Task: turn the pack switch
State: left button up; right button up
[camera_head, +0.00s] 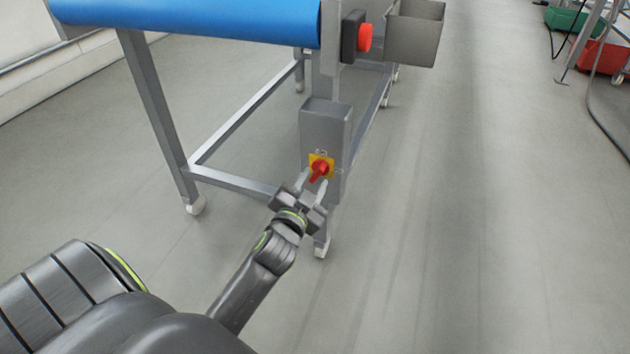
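The pack switch (319,168) is a red rotary knob on a yellow plate. It sits on the front of a grey metal box (325,121) on the leg of a conveyor frame. The knob looks slanted, with one end up to the right. My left gripper (312,183) is right in front of the switch, its two pale fingers apart, one on each side of the knob's lower part. I cannot tell whether the fingers touch the knob. My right gripper is not in view.
A blue conveyor belt (200,20) runs above on a grey frame with wheeled legs. A red push button (364,38) and a grey bin (415,33) are at the upper right of the box. Green (567,20) and red crates (600,57) stand far right.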

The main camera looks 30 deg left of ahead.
pick_arm(q)
jog(key=shift+x, duration=0.95)
grip_shut()
jog(key=shift+n, duration=0.3)
jog(key=shift+n+b, duration=0.4)
jog(key=shift+n, duration=2.3)
grip_release()
